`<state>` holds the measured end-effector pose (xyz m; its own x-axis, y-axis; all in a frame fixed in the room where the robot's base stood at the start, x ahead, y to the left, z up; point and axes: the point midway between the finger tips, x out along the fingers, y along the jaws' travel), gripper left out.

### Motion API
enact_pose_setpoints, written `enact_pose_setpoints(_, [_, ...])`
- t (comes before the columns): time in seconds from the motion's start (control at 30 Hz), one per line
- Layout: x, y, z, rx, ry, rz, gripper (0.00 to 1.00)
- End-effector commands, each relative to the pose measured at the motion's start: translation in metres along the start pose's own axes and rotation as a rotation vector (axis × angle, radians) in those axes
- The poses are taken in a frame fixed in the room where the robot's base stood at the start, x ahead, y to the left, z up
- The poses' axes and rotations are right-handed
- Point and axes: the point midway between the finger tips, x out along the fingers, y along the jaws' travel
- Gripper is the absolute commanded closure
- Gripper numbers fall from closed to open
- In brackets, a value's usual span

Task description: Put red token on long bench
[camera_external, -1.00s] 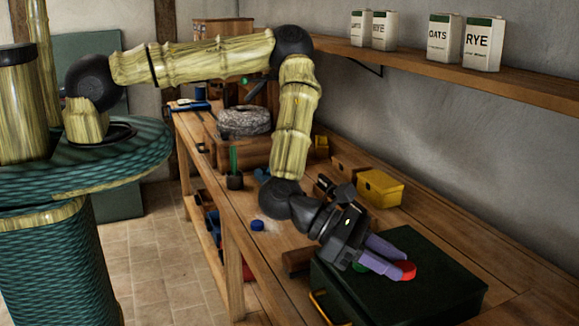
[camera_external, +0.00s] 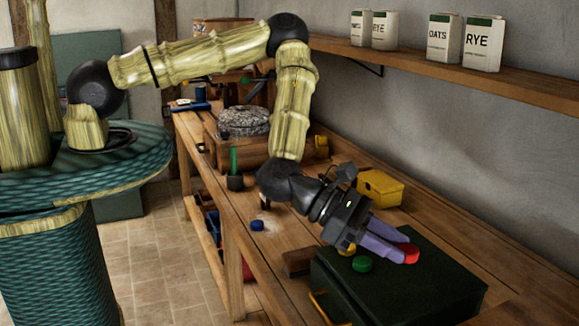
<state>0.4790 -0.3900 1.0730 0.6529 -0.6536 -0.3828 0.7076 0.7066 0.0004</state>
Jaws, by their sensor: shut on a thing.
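The red token (camera_external: 411,254) is a small red disc between the tips of my gripper (camera_external: 398,250), whose purple fingers are shut on it. It is at or just above the top of the dark green box; I cannot tell whether it touches. The long bench (camera_external: 284,237) is a wooden workbench along the wall, and the green box (camera_external: 410,285) stands on its near end. The fingers hide part of the token.
A green token (camera_external: 362,264) lies on the green box beside my fingers. A blue token (camera_external: 257,225) lies on the bench. A yellow box (camera_external: 380,187) stands near the wall. A stone mill (camera_external: 243,121) stands farther back. A shelf (camera_external: 450,72) runs above.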

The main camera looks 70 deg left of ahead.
Motion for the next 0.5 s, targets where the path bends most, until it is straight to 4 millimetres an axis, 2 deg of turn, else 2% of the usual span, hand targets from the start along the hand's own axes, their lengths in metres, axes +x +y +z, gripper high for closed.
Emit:
enact_pose_setpoints(0.3, [0.0, 0.004, -0.002, -0.002, 0.0, 0.005, 0.89])
enact_pose_setpoints(0.43, [0.0, 0.025, -0.011, -0.013, 0.001, 0.027, 0.89])
enact_pose_setpoints(0.5, [-0.001, 0.045, -0.019, -0.022, 0.0, 0.049, 0.89])
